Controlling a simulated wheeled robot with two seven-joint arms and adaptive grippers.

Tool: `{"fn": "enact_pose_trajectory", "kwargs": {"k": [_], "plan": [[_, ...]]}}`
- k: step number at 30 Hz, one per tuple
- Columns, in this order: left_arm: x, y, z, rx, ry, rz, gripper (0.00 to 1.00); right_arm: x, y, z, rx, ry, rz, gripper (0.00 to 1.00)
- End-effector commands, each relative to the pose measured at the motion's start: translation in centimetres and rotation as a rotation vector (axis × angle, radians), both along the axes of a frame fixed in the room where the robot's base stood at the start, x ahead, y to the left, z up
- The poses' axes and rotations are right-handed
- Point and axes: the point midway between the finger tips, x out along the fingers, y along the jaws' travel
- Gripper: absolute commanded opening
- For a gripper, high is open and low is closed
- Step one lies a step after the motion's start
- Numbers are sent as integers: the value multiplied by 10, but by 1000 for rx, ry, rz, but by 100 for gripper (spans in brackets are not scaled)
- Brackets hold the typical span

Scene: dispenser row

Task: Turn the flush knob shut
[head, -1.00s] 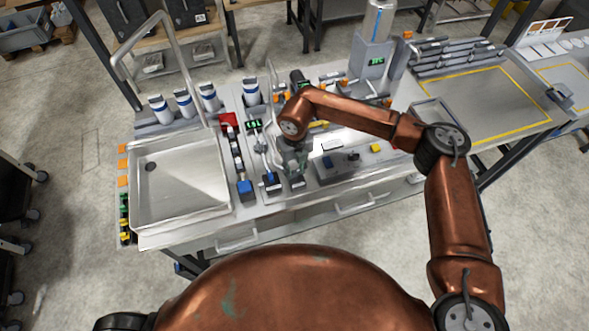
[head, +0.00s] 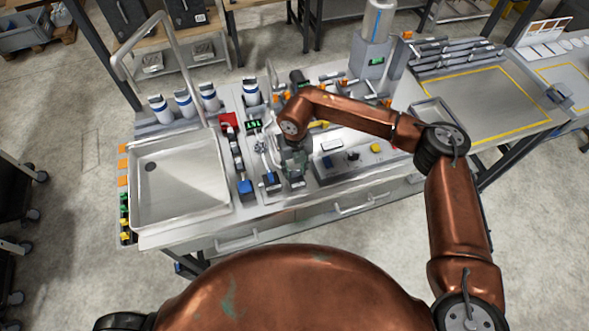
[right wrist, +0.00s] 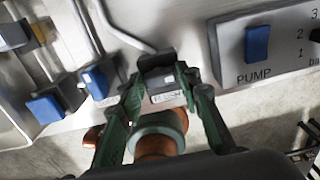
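The flush fitting (right wrist: 167,97) is a dark block with a pale label reading roughly "FLUSH", in the upper middle of the right wrist view. My right gripper (right wrist: 160,85) has green fingers, spread apart, one to each side of the fitting. I see no clear contact between fingers and fitting. In the head view the right gripper (head: 293,160) points down over the front of the bench, right of two blue-ended fittings, and its forearm hides part of the panel. The knob's exact turn is hard to see. My left gripper is not in view.
A blue-ended fitting (right wrist: 97,80) stands close left of the gripper, with another (right wrist: 45,107) farther left. A box with a blue PUMP switch (right wrist: 257,44) stands to the right. A steel sink (head: 180,185) fills the bench's left side.

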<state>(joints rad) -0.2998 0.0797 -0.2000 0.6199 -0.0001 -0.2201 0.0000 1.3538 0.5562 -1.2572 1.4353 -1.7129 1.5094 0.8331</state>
Motion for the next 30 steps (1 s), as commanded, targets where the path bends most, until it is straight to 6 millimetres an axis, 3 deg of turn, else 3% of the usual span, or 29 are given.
{"fn": "enact_pose_trajectory", "kwargs": {"k": [5, 16, 30], "plan": [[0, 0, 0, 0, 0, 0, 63, 0, 0, 0, 0, 0, 1, 45], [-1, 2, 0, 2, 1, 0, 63, 1, 0, 8, 0, -2, 2, 45], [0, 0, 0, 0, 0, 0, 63, 1, 0, 96, 0, -3, 1, 45]]}}
